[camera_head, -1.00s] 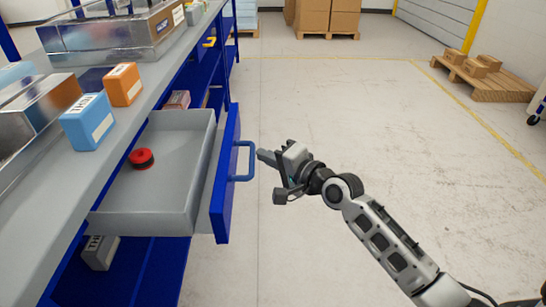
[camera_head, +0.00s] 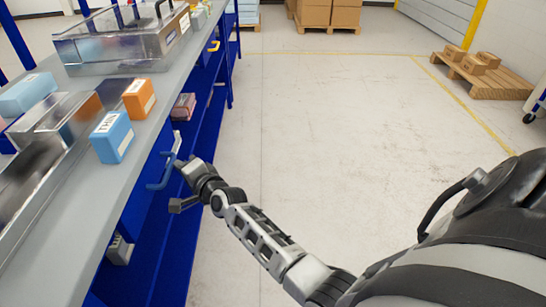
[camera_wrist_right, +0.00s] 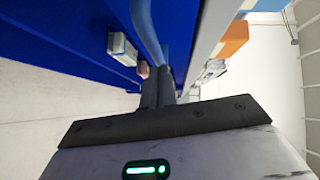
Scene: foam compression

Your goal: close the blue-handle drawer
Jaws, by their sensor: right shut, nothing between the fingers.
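The blue-handle drawer's front (camera_head: 138,198) stands under the worktop's edge, in line with the blue bench frame, and no open tray shows. Its blue handle (camera_head: 158,184) sticks out toward the aisle. My right gripper (camera_head: 177,141) is at the drawer front, just beyond the handle in the head view. Its fingers are shut and empty. In the wrist view the shut fingers (camera_wrist_right: 158,88) point toward the blue front, with the handle bar (camera_wrist_right: 146,28) right beside them; I cannot tell whether they touch. The red round item is hidden. My left gripper is out of view.
The grey worktop (camera_head: 150,128) holds a blue box (camera_head: 112,137), an orange box (camera_head: 139,98) and metal-and-clear cases (camera_head: 120,45). Another drawer with a yellow handle (camera_head: 214,46) is farther along. The floor (camera_head: 320,130) to the right is clear up to the pallet (camera_head: 480,82).

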